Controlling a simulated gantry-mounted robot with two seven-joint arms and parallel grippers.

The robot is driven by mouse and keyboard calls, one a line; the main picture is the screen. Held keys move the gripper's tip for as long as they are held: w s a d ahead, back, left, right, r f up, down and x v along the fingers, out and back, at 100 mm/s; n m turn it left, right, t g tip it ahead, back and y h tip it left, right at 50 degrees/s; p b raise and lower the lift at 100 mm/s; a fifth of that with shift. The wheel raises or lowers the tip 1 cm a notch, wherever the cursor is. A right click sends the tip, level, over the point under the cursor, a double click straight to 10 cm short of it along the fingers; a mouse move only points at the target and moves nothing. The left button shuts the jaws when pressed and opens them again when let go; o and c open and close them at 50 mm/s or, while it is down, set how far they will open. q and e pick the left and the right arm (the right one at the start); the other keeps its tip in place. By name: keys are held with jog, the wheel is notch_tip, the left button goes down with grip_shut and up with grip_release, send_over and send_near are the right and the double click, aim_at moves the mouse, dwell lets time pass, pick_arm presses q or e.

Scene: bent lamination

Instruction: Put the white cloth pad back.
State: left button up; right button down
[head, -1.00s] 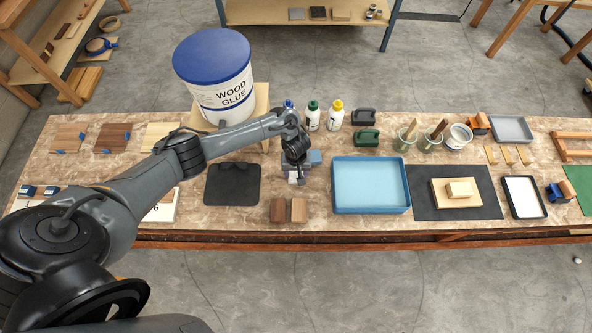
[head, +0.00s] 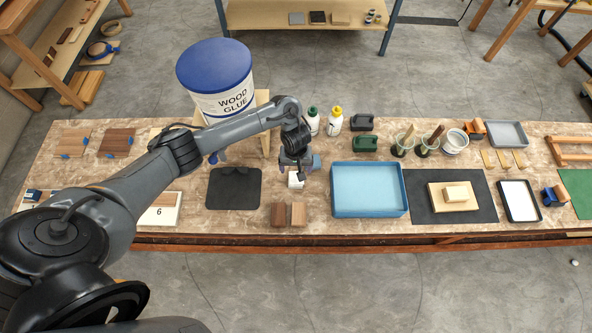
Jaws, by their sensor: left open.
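The small white cloth pad (head: 296,181) shows on the bench, just left of the blue tray and directly below my left gripper (head: 297,172). My left gripper points down over it and is open. The gripper covers the pad's far side, so I cannot tell whether the fingers touch it. A small blue-grey block (head: 315,162) is partly hidden behind the gripper. My right gripper is not in view.
A dark mat (head: 234,190) lies left of the pad, and two brown wood blocks (head: 288,214) stand in front. The blue tray (head: 369,190) is close on the right. Bottles (head: 334,121) and the large wood glue bucket (head: 216,80) stand behind.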

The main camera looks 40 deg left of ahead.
pick_arm(q)
notch_tip(320, 180, up, 5)
jog(key=p, duration=0.2)
jog(key=s+d+m+t+h, duration=0.15)
jog(key=d+m, duration=0.25)
jog(key=d, duration=0.6)
jog(key=s+d+m+t+h, duration=0.1)
jog(key=s+d+m+t, duration=0.25)
jog(key=d, duration=0.55)
jog(key=s+a+r+m+y, duration=0.1)
jog(key=s+a+r, duration=0.4)
jog(key=s, duration=0.3)
jog(key=s+a+r+m+g+y, duration=0.1)
jog(key=s+a+r+m, duration=0.1)
jog(key=s+a+r, duration=0.3)
jog(key=s, duration=0.3)
jog(key=shift+a+r, duration=0.2)
jog(key=shift+w, duration=0.1)
notch_tip(320, 180, up, 11)
jog(key=p, duration=1.1)
